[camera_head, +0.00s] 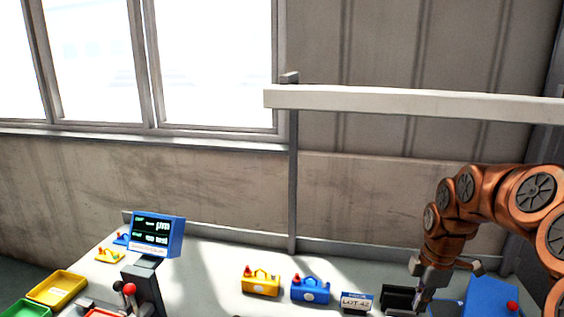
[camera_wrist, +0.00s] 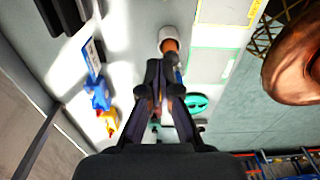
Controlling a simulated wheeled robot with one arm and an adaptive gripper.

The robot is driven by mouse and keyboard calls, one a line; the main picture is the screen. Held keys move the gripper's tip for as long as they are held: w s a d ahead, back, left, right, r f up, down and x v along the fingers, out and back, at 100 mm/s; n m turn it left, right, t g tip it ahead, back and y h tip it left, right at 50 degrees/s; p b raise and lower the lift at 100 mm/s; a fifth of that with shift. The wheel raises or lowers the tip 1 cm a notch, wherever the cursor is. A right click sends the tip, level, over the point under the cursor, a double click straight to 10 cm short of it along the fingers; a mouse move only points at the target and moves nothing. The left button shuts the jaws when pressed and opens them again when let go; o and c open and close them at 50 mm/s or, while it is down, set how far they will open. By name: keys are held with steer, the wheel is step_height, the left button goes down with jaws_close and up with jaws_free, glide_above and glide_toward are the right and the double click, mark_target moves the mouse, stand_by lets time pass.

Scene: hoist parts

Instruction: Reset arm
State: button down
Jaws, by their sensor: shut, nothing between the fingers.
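My gripper (camera_head: 424,296) hangs at the end of my copper-coloured arm on the right side of the head view, pointing down over the bench. In the wrist view my gripper (camera_wrist: 166,68) reaches up the middle, with its dark fingers close together and nothing held between them. A whitish round cup-like thing (camera_wrist: 168,34) with an orange-brown part shows just beyond the fingertips; I cannot tell how far below them it is. In the head view the fingertips are at the lower edge and hard to make out.
A black bin (camera_head: 398,297) and a blue box with a red button (camera_head: 490,296) flank my gripper. A LOT 42 sign (camera_head: 357,301), a blue hoist part (camera_head: 311,290) and a yellow one (camera_head: 261,281) stand left. A screen (camera_head: 156,234) and yellow tray (camera_head: 57,288) are farther left.

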steer(key=s+a+r+m, duration=0.3)
steer(key=s+a+m, duration=0.4)
steer(key=s+a, duration=0.55)
steer(key=s+a+f+m+g, duration=0.1)
steer(key=s+a+f+m, duration=0.1)
steer(key=s+m, duration=0.6)
steer(key=s, duration=0.7)
steer(key=shift+s+a+f+m+g+h, duration=0.2)
steer(key=shift+f+m+g+h, duration=0.1)
steer(key=shift+f+m+g, duration=0.1)
